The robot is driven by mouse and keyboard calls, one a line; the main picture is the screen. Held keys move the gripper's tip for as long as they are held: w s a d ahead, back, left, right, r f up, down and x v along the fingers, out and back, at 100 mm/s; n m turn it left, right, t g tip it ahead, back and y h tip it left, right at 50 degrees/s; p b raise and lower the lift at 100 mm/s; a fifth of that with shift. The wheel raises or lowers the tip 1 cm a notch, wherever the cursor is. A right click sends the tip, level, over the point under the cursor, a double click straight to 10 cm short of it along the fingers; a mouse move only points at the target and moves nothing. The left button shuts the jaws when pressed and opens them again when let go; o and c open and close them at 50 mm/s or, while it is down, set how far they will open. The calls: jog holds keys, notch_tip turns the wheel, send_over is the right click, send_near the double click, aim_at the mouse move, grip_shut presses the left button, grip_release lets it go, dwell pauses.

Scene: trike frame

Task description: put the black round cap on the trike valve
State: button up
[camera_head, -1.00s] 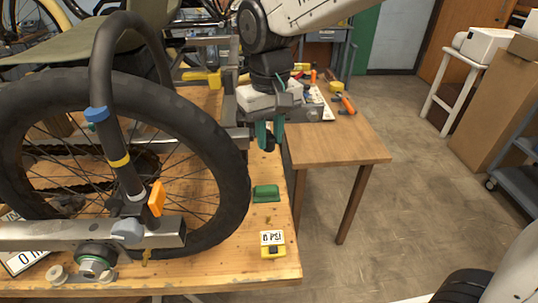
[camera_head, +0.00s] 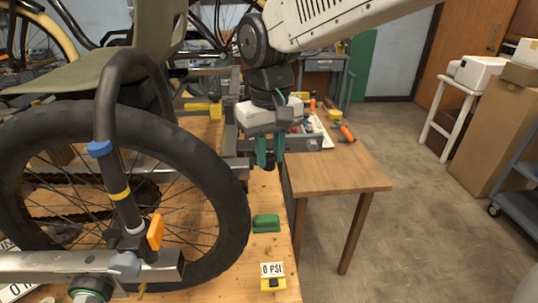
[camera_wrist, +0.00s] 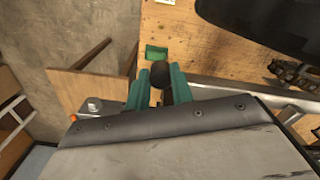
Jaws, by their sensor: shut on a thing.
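My gripper (camera_head: 270,158) has teal fingers and is right of the trike's big wheel, above the bench edge. In the wrist view, the fingers (camera_wrist: 158,82) are shut on the black round cap (camera_wrist: 157,70), which shows between their tips. In the head view the cap is a small dark shape, partly hidden by the fingers. The trike wheel (camera_head: 222,150) stands at the left with a fat black tire. A piece of the tire also shows in the wrist view (camera_wrist: 250,22). I cannot make out the valve clearly among the spokes and rim.
A green block (camera_head: 266,223) and a yellow gauge reading 0 PSI (camera_head: 272,276) sit on the wooden bench (camera_head: 262,190). A lower wooden side table (camera_head: 335,172) stands to the right, clear in front. The trike's metal frame bar (camera_head: 75,266) crosses the lower left.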

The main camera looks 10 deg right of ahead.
jog(key=shift+r, duration=1.35)
jog(key=shift+f, duration=0.1)
